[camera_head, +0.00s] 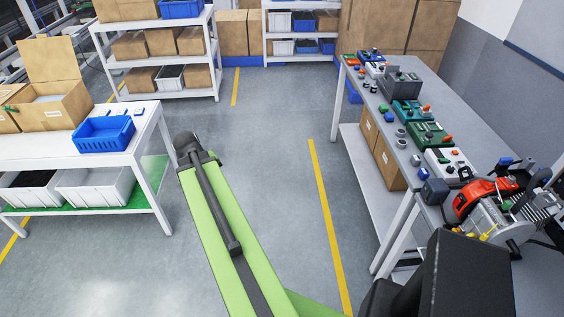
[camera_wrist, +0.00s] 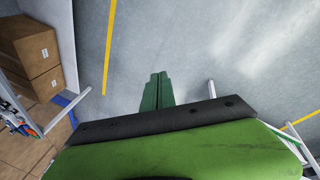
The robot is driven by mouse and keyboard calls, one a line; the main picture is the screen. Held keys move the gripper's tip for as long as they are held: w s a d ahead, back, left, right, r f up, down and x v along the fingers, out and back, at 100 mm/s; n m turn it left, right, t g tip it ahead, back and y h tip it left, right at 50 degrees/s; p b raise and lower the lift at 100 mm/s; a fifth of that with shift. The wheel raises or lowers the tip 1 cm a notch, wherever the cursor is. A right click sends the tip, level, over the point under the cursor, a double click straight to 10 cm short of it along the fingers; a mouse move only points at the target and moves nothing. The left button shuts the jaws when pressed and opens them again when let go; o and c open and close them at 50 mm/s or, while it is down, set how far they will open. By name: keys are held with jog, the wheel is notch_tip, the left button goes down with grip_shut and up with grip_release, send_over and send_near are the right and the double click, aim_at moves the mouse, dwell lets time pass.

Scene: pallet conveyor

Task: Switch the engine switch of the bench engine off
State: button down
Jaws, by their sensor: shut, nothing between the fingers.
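The bench engine (camera_head: 492,207), red and silver with black parts, stands on the right-hand bench in the head view. Its engine switch cannot be told apart at this size. My green arm shows in the head view, but its gripper end does not show clearly there. In the wrist view my gripper (camera_wrist: 157,78) is shut and empty, its green fingers together, above bare grey floor. It is well apart from the engine. At the left edge of the wrist view part of a bench with colourful items shows.
The right-hand bench (camera_head: 453,120) carries several control boxes, including a green one (camera_head: 430,135). Cardboard boxes (camera_head: 386,145) sit on its lower shelf. A white table (camera_head: 60,148) with a blue crate (camera_head: 103,135) stands left. The floor between is clear, with yellow lines.

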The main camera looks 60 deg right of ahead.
jog(key=w+a+n+y, duration=0.1)
jog(key=w+a, duration=0.3)
jog(key=a, duration=1.5)
jog(key=w+a+f+n+y, duration=0.1)
jog(key=w+a+n+y, duration=0.1)
jog(key=a, duration=1.8)
jog(key=w+n, duration=0.1)
jog(key=w, duration=0.1)
jog(key=shift+w+a+n, duration=0.2)
jog(key=shift+w+n, duration=0.2)
jog(key=shift+f, duration=0.1)
